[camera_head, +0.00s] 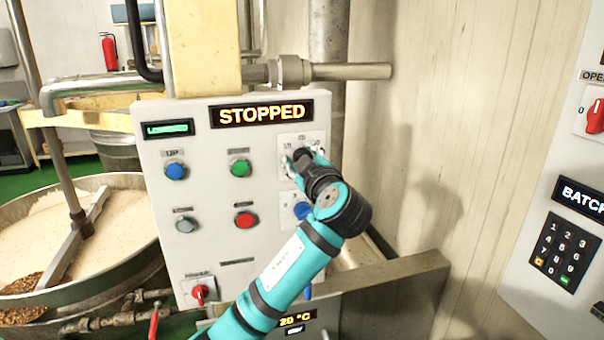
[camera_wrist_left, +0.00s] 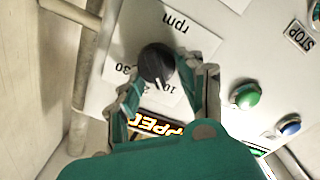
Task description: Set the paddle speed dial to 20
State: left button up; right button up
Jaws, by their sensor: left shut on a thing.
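The paddle speed dial (camera_wrist_left: 157,62) is a round black knob on a white plate marked "rpm", at the upper right of the control panel (camera_head: 213,140). In the head view my left gripper (camera_head: 303,158) is at this dial and covers most of it. The left wrist view shows it upside down, with the two fingers on either side of the knob, shut on it. A pale pointer mark on the knob faces the lower edge of that view. A "30" shows to its left; the scale figure beside the pointer is not clearly readable. My right gripper is not in view.
The panel sign reads "STOPPED" (camera_head: 262,113). Green (camera_head: 240,167), blue (camera_head: 175,170) and red (camera_head: 245,220) buttons sit left of my arm. Another blue control (camera_head: 302,210) is just below the dial. The kettle (camera_head: 110,190) stands left; a keypad panel (camera_head: 563,250) is right.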

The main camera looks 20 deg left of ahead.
pick_arm(q)
jog(key=shift+w+d+r+m+b, duration=0.15)
jog(key=shift+m+b, duration=0.45)
jog(key=shift+m, duration=1.45)
jog(key=shift+w+d+m+b, duration=0.15)
jog(key=shift+m+b, duration=0.4)
jog(key=shift+m, duration=1.5)
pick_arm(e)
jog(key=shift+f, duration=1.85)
pick_arm(q)
jog(key=shift+d, duration=0.1)
jog(key=o, duration=1.1)
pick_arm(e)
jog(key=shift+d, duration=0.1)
